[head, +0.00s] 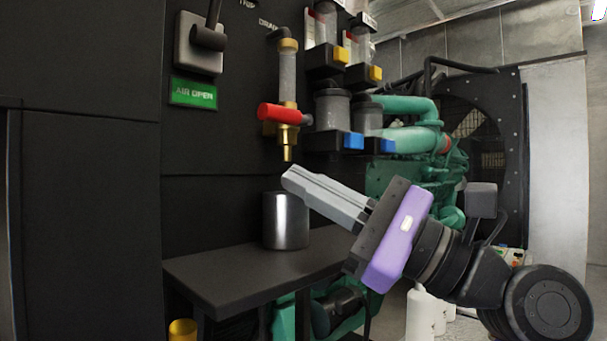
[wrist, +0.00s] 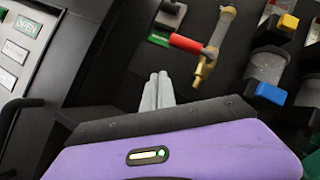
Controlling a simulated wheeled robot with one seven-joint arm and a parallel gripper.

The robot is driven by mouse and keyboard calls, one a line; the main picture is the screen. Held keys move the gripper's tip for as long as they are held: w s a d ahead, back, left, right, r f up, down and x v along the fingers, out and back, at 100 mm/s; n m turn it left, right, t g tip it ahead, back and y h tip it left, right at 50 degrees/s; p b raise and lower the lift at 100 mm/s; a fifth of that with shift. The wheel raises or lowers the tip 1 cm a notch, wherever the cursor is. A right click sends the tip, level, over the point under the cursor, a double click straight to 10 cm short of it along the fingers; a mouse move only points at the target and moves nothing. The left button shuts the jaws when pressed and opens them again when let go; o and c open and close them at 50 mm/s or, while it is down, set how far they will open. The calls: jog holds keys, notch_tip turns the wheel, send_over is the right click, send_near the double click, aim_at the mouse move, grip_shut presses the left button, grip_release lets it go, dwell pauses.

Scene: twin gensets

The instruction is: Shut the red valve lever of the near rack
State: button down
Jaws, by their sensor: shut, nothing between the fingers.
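The red valve lever (head: 280,113) sits on a brass valve (head: 287,138) below a clear sight tube on the black rack panel. It lies roughly level, pointing left in the head view. In the wrist view the red lever (wrist: 187,42) is above my fingers, left of the brass spout (wrist: 200,72). My gripper (head: 287,176) is shut and empty, its fingertips just below the brass spout in the head view and apart from the lever. In the wrist view the shut fingers (wrist: 157,85) point toward the panel.
A metal cylinder (head: 286,220) stands on a dark shelf (head: 215,272) below the valve, close to my fingers. Filter bowls with yellow and blue blocks (head: 354,141) are right of the valve. A green "AIR OPEN" sign (head: 193,93) is on the left. A green engine (head: 420,140) stands behind.

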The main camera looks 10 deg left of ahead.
jog(key=s+d+f+b, duration=0.2)
jog(key=s+d+f, duration=0.2)
jog(key=d, duration=0.1)
jog(key=shift+d+f, duration=0.15)
jog(key=shift+s, duration=0.1)
